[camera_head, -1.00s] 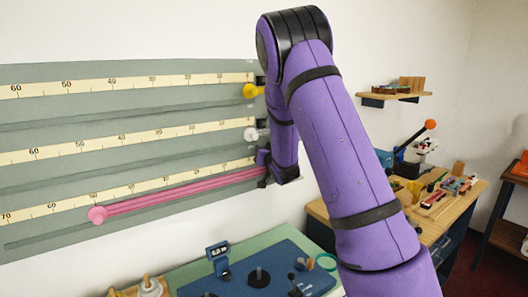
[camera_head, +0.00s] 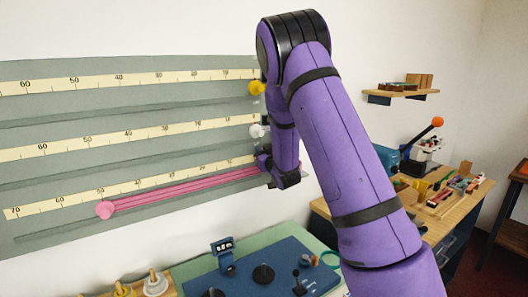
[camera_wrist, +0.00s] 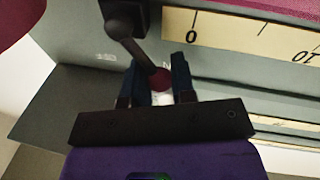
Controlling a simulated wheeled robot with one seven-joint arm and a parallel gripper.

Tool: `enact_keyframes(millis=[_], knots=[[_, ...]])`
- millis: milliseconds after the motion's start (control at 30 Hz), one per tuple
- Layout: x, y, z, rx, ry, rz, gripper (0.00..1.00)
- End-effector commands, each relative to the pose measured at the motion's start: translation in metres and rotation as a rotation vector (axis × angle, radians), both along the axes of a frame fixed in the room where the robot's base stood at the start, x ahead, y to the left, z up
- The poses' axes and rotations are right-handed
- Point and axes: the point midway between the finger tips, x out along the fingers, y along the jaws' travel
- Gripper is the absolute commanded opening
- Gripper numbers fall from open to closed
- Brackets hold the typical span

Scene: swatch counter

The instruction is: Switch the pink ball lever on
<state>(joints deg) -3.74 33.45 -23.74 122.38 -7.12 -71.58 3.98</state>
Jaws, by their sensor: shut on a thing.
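The lever (camera_wrist: 136,45) shows in the wrist view as a dark rod reaching from a dark mount to a dark pinkish-red ball (camera_wrist: 160,79). My gripper (camera_wrist: 159,68) has its two blue fingers on either side of the ball and is shut on it. In the head view my gripper (camera_head: 266,164) is at the right end of the lowest scale on the grey wall panel (camera_head: 190,108). There the lever and its ball are hidden behind my gripper and arm, so I cannot tell its on or off position.
A yellow knob (camera_head: 257,88) and a white knob (camera_head: 257,131) sit above. A blue control box (camera_head: 260,270) lies below; a cluttered workbench (camera_head: 450,215) stands right.

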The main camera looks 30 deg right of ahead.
Motion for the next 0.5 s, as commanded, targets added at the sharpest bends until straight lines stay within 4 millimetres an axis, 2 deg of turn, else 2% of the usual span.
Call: enact_keyframes(millis=[200,233,300,500], knots=[[-0.0008,0.0023,-0.0047,0.003,0.010,0.003,0.01],[-0.0008,0.0022,-0.0047,0.003,0.010,0.003,0.31],[-0.0007,0.0020,-0.0043,0.003,0.010,0.003,0.47],[-0.0004,0.0009,-0.0023,0.002,0.005,0.001,0.49]])
